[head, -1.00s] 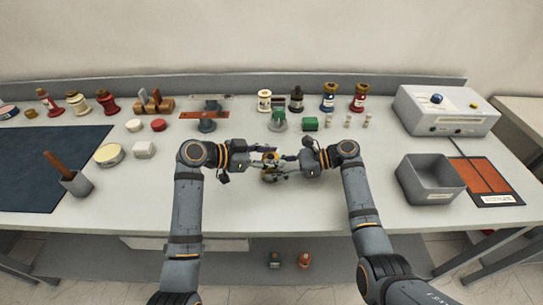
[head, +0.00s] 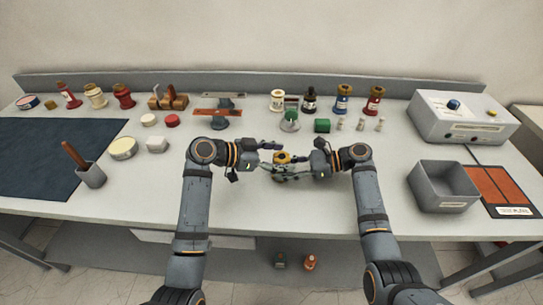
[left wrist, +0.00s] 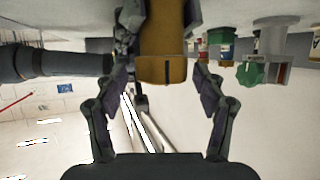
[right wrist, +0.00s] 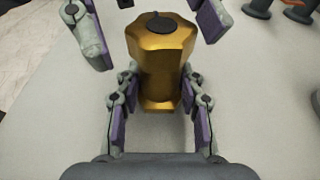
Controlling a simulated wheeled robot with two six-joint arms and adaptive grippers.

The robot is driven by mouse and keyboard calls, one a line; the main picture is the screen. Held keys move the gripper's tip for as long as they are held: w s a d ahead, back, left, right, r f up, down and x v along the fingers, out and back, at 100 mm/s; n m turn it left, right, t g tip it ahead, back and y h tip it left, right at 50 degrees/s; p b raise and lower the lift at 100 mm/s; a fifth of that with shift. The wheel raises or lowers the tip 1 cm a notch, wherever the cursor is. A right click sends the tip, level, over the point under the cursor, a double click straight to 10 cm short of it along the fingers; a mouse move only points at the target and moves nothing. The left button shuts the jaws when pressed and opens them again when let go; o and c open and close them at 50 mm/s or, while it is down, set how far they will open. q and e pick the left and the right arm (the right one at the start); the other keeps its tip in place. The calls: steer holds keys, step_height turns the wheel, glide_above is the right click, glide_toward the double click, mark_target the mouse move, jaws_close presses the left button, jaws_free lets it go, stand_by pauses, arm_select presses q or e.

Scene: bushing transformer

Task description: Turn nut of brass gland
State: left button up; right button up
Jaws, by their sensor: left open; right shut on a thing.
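The brass gland (head: 283,157) is held up above the middle of the table between my two grippers. My right gripper (right wrist: 158,88) is shut on its lower part in the right wrist view. The wider faceted brass nut (right wrist: 160,42) is at the far end, with a dark round piece in its top. My left gripper (left wrist: 160,76) is open, with a finger on each side of the brass gland (left wrist: 166,66) in its wrist view. In the right wrist view the left fingers stand apart from the nut on both sides.
A grey bin (head: 443,187) and a control box (head: 465,118) are at the right. A dark mat (head: 50,160) and a cup (head: 92,176) are at the left. The table front is clear.

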arm_select(q)
steer(key=v, duration=1.1)
steer(key=shift+s+a, duration=0.15)
steer(key=shift+s, duration=0.1)
